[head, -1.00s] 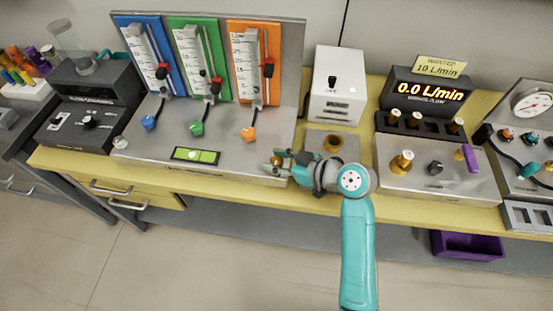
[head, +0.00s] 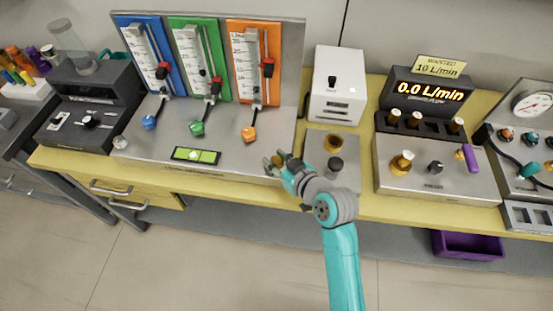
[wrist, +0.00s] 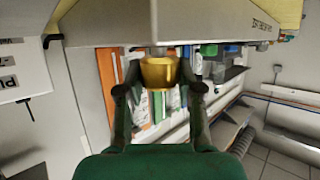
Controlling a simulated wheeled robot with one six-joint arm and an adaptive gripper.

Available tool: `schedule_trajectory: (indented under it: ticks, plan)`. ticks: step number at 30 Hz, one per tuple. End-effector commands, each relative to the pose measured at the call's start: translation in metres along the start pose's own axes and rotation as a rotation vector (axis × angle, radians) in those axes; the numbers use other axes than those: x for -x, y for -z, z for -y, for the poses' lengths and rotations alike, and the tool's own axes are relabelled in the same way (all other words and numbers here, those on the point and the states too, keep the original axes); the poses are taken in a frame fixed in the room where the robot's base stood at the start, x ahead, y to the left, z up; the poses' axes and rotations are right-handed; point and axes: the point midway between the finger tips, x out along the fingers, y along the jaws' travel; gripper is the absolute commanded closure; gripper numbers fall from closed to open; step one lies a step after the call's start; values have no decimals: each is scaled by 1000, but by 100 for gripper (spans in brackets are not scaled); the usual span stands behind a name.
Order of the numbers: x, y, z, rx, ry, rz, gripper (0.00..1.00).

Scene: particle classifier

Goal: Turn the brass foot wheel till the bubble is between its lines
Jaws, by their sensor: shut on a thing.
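The brass foot wheel (wrist: 158,72) is at the underside of the grey flowmeter stand, between my gripper's fingers in the wrist view. My gripper (head: 278,167) is shut on the wheel, which shows small in the head view (head: 276,160) at the stand's front right corner. The green bubble level (head: 197,155) lies on the stand's front face plate. Its dark lines show faintly, but the bubble's exact place between or beside them is too small to tell.
The stand (head: 240,150) carries blue, green and orange flowmeters with coloured knobs. A flow display (head: 428,93) reads 0.0 L/min.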

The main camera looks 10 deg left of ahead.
Motion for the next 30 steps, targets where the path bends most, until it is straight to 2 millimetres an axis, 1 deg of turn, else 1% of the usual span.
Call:
schedule_trajectory:
  ticks: [3, 30]
  plan:
    - [0, 1, 3, -31, -82, -2, 99]
    - [-1, 1, 2, -281, -683, -1, 99]
